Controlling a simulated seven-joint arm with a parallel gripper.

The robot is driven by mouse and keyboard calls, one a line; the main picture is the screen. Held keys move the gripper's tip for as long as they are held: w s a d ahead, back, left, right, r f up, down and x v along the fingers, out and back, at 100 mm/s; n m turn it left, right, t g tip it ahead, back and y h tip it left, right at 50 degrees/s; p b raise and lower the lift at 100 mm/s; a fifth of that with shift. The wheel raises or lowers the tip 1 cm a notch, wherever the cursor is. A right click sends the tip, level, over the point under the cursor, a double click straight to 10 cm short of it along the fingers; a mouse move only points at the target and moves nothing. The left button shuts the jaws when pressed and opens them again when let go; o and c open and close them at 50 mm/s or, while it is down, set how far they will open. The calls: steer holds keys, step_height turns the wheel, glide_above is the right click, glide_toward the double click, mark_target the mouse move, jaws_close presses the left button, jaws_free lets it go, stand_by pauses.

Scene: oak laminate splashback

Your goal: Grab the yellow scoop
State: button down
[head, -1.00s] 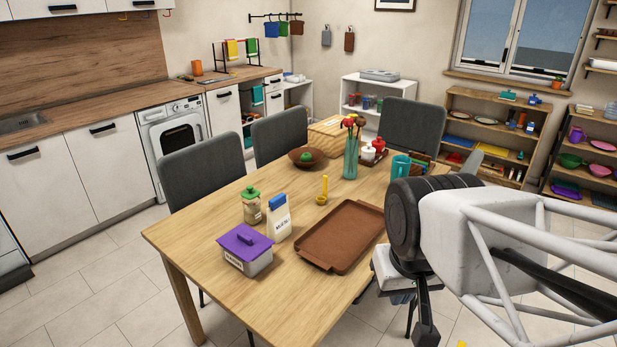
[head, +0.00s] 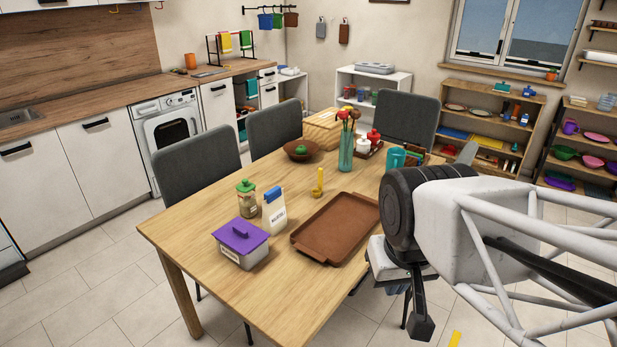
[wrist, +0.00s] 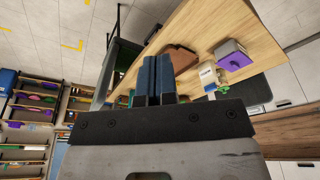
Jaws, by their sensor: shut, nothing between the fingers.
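The yellow scoop (head: 318,188) is on the wooden table (head: 190,238), its bowl low on the tabletop and its handle pointing up. It stands between the flour bag (head: 274,212) and the teal vase (head: 346,153), just behind the brown tray (head: 340,228). My gripper (head: 421,324) hangs off the table's right side, well apart from the scoop and in front of it. In the wrist view my gripper (wrist: 158,75) has its two blue-grey fingers together, with nothing between them. I cannot make out the scoop in that view.
A purple-lidded box (head: 241,245) and a green-lidded jar (head: 246,198) stand left of the tray. A brown bowl (head: 301,151) and a teal mug (head: 392,158) are farther back. Grey chairs (head: 197,165) line the far side. The table's near left corner is bare.

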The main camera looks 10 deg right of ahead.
steer(key=c, duration=1.8)
jaws_free()
steer(key=o, duration=0.8)
steer(key=shift+c, duration=0.2)
steer(key=w+a+m+y, duration=0.1)
steer(key=w+m+y, duration=0.25)
steer(key=w, duration=1.05)
steer(key=w+a+f+m+y, duration=0.15)
steer(key=w+m, duration=0.35)
steer(key=w, duration=0.9)
steer(key=w+a+m+y, duration=0.1)
steer(key=w+m+y, duration=0.25)
steer(key=w, duration=1.05)
steer(key=w+d+f+m+t, duration=0.2)
steer(key=w+f+m, duration=0.3)
steer(key=w, duration=0.6)
steer(key=w+d+f+m+t+y, duration=0.1)
steer(key=w+d+f+m, duration=0.4)
steer(key=w+f, duration=0.5)
steer(key=w+d+f+m+t, duration=0.3)
steer(key=w+f, duration=0.5)
steer(key=w, duration=0.4)
steer(key=shift+w+d+f+m+t, duration=0.25)
steer(key=shift+m+t, duration=0.25)
steer(key=shift+m, duration=0.4)
steer(key=shift+r, duration=0.1)
